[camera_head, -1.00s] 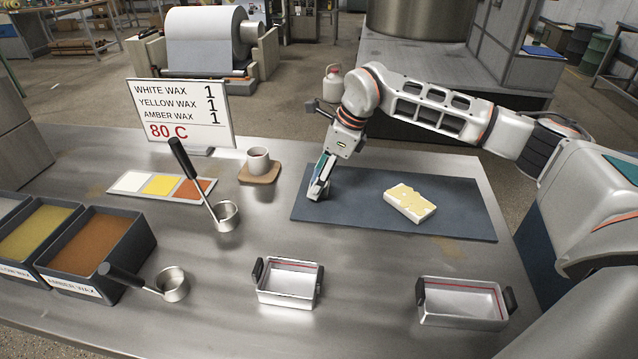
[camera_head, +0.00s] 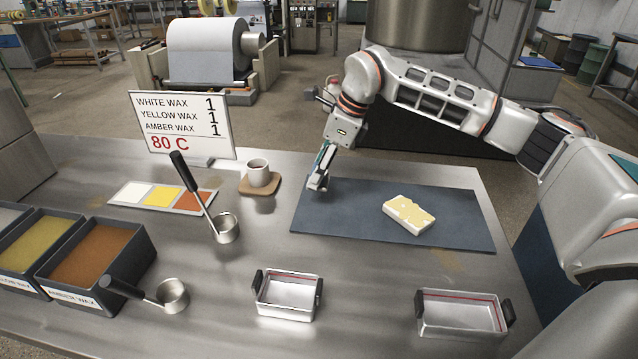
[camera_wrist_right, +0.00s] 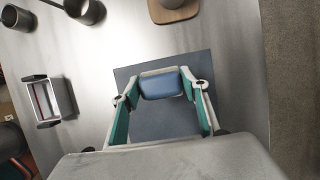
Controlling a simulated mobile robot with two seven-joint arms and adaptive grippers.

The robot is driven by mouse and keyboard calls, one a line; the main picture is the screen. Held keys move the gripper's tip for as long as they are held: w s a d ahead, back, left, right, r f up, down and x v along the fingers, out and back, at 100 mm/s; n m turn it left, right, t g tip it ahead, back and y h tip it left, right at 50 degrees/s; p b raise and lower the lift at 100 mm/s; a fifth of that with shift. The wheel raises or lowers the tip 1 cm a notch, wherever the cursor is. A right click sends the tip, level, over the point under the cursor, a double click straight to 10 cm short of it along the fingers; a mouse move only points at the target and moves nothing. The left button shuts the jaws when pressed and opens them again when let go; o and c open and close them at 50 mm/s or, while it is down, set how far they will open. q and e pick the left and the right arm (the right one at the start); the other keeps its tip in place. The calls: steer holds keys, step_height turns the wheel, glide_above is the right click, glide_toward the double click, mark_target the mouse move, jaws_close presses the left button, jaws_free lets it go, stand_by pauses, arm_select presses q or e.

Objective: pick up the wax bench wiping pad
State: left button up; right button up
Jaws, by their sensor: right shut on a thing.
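My right gripper (camera_head: 318,181) is above the left part of the dark blue mat (camera_head: 452,236). In the right wrist view its two green-lined fingers (camera_wrist_right: 162,92) are shut on a small blue pad (camera_wrist_right: 162,85) with rounded edges, which looks like the wiping pad. The pad is held over the mat, which shows behind it; the exact gap is hard to tell. In the head view the pad is mostly hidden by the fingers. My left gripper is not in view.
A cream block with yellow patches (camera_head: 408,215) lies on the mat, right of the gripper. A cup (camera_head: 259,174) on a coaster and a ladle (camera_head: 226,229) stand to the left. Two metal trays (camera_head: 288,296) (camera_head: 460,315) sit in front. Wax bins (camera_head: 101,258) are at far left.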

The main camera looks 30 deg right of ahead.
step_height(320, 180, up, 14)
steer(key=p, duration=0.1)
steer(key=shift+r, duration=0.2)
